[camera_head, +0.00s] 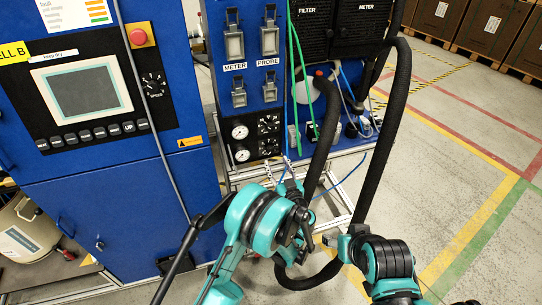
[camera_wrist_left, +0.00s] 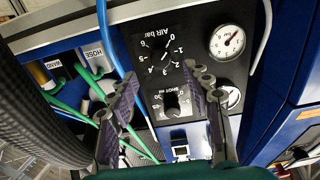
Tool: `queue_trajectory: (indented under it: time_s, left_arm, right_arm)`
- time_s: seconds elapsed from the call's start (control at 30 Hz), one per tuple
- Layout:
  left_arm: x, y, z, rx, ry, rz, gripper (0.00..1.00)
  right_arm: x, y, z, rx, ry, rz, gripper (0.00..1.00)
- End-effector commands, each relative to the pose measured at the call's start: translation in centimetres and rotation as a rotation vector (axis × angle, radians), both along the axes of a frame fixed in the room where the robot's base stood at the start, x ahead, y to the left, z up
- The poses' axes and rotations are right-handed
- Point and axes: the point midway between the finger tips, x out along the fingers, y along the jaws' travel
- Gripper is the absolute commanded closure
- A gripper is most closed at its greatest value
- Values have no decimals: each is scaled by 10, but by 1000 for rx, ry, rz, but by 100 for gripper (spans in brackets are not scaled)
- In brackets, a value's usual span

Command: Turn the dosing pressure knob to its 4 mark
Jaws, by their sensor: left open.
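The air pressure dial, marked AIR bar with a scale from 0 to 6, has a black knob (camera_wrist_left: 165,56) on a dark panel. Its 4 mark is at the lower left of the scale; I cannot read the pointer clearly. The same dial is small in the head view (camera_head: 268,123). My left gripper (camera_wrist_left: 160,78) is open, its two fingers apart on either side of the panel's dials, nothing between them. In the head view the left gripper (camera_head: 301,222) is below the panel. My right arm's end (camera_head: 345,243) is at lower right; its fingers are unclear.
A SHOT ml knob (camera_wrist_left: 172,103) sits below the air dial, with a round gauge (camera_wrist_left: 227,41) to the right. Green hoses (camera_wrist_left: 95,100) run at left. Thick black hoses (camera_head: 385,130) hang beside the panel. Open floor (camera_head: 460,170) is to the right.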

Motion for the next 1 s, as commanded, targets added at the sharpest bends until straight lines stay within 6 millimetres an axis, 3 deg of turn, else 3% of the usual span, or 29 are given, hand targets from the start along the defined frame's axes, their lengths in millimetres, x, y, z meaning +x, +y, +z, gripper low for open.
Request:
queue_trajectory:
  time_s: [0.33, 0.73, 0.77, 0.93, 1.0]
  left_arm:
    - [52, 19, -1, 1, 1, 3, 50]
    - [62, 21, 1, 0, 2, 1, 50]
    - [62, 21, 1, 0, 2, 1, 56]
    - [62, 21, 1, 0, 2, 1, 100]
    - [62, 21, 1, 0, 2, 1, 100]
  right_arm:
    - [0, 0, -17, 0, 0, 0, 42]
    - [0, 0, -19, 0, 0, 0, 42]
    - [0, 0, -19, 0, 0, 0, 42]
    - [0, 0, -19, 0, 0, 0, 42]
    - [0, 0, -19, 0, 0, 0, 42]
